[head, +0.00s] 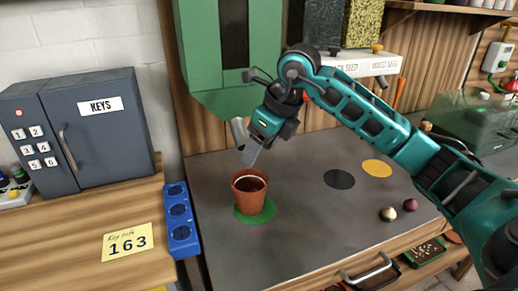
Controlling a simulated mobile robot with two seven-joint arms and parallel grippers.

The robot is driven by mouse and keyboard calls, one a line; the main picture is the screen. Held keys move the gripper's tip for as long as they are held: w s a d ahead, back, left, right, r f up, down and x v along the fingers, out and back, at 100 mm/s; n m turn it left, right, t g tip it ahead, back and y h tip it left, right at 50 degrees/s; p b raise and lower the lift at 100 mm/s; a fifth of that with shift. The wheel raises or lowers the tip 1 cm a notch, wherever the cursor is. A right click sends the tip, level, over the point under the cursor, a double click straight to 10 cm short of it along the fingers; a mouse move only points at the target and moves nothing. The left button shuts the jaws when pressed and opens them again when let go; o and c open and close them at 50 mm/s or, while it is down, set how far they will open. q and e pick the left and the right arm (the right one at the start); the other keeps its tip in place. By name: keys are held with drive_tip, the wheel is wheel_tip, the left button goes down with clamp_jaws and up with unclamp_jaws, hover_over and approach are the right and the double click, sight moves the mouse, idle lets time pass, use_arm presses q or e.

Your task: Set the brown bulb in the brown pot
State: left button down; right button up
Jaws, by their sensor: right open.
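The brown pot (248,199) stands upright on a green disc (267,215) on the grey bench top. Its inside is dark brown, and I cannot tell whether a bulb lies in it. My right gripper (245,146) is open, with its fingers pointing down just above the pot and apart from it. I see no bulb between the fingers. A pale tan bulb (388,214) lies on the bench to the right; I cannot tell whether this is the brown bulb. My left gripper is not in view.
A purple bulb (411,205) lies beside the pale one. A black disc (339,179) and a yellow disc (377,168) lie flat and empty. A blue socket strip (180,220) and a key safe (85,130) are at left.

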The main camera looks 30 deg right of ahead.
drive_tip(key=v, duration=1.1)
drive_tip(key=shift+s+r+p, duration=0.25)
drive_tip(key=shift+r+p, duration=0.1)
drive_tip(key=shift+p, duration=0.1)
